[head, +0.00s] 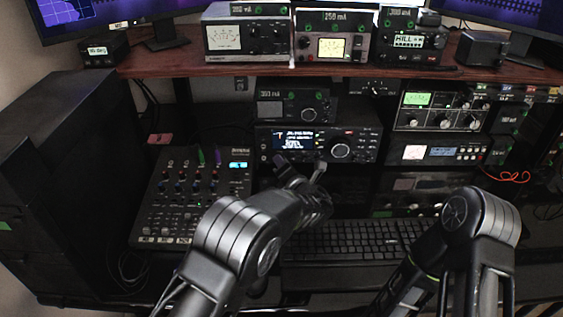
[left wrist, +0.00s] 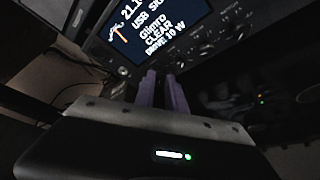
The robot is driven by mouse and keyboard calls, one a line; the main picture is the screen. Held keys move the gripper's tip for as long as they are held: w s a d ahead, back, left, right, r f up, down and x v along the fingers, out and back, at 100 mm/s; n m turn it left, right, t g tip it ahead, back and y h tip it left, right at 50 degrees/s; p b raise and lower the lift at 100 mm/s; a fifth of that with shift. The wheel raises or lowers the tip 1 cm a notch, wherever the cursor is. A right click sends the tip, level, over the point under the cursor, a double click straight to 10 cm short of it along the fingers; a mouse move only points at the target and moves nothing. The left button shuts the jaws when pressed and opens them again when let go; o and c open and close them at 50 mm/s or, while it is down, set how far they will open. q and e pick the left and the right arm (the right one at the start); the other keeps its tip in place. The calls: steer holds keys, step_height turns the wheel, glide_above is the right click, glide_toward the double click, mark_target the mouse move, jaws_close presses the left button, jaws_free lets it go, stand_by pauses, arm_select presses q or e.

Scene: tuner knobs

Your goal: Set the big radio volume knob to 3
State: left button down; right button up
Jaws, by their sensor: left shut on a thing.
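The big radio (head: 367,143) is a black unit with a lit blue-white display (head: 298,140) and a large round dial (head: 340,150) at its right. Its display also shows in the left wrist view (left wrist: 155,28), with small knobs under it. My left gripper (head: 300,162) is at the lower front of the radio, below the display. In the left wrist view its two purple-lit fingers (left wrist: 163,82) are close together and reach the panel. They are shut on a small knob, which they hide; I cannot read its setting. My right gripper is not in view.
A mixer (head: 195,195) with a small lit screen lies left of the radio. A keyboard (head: 355,238) lies in front, under my arms. A smaller unit (head: 297,105) sits on top of the radio. Stacked units (head: 440,112) stand at the right, and a wooden shelf (head: 180,62) runs above.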

arm_select(q)
steer(key=shift+d+f+m+t+y, duration=0.1)
steer(key=shift+m+t+y, duration=0.25)
steer(key=shift+m, duration=0.55)
steer(key=c, duration=1.4)
jaws_free()
steer(key=shift+v, duration=3.95)
